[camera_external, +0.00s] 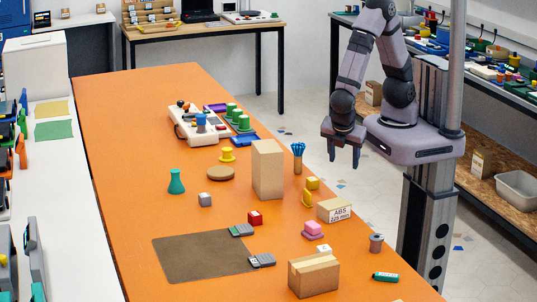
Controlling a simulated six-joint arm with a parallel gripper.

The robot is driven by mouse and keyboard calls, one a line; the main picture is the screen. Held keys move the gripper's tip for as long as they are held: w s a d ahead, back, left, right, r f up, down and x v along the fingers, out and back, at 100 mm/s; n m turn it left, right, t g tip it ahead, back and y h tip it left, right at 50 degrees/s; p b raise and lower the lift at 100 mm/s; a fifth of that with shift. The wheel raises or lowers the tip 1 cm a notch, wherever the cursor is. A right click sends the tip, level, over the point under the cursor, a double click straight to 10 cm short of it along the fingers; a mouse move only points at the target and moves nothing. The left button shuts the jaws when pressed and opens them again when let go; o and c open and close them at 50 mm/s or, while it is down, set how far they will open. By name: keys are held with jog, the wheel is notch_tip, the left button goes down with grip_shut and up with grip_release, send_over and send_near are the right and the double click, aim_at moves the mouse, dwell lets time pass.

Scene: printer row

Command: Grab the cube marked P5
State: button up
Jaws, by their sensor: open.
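My gripper (344,160) is open and empty, pointing down. It is high up, beyond the table's right edge in the picture, apart from all the cubes.
A tall cardboard box (267,170) stands mid-table. A box labelled ABS (335,210) and the front cardboard box (314,275) are at right. A dark mat (200,258) lies in front.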

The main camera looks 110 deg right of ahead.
aim_at(315, 180)
jog(key=w+a+f+n+t+h, duration=0.1)
jog(key=n+t+h, duration=0.1)
jog(key=n, duration=0.2)
jog(key=w+a+f+n+t+h+b, duration=0.1)
jog(key=w+f+n+t+h, duration=0.1)
jog(key=n+h, duration=0.1)
jog(key=w+a+f+n+t+h+b, duration=0.1)
jog(key=a+n+t+h, duration=0.1)
jog(key=n, duration=0.3)
jog(key=shift+w+f+n+t+h, duration=0.2)
jog(key=shift+w+n+t+h, duration=0.1)
jog(key=shift+t, duration=0.3)
jog(key=shift+w+a+f+n+t, duration=0.1)
jog(key=shift+w+a+n+t, duration=0.25)
jog(key=shift+a+n+t, duration=0.3)
jog(key=shift+r+p+x, duration=0.15)
jog(key=shift+p+x, duration=0.4)
jog(key=shift+x, duration=0.95)
jog(key=shift+r+p+x, duration=0.2)
jog(key=shift+p+x, duration=0.3)
jog(key=shift+x, duration=1.85)
jog(key=shift+s, duration=0.1)
jog(key=c, duration=1.2)
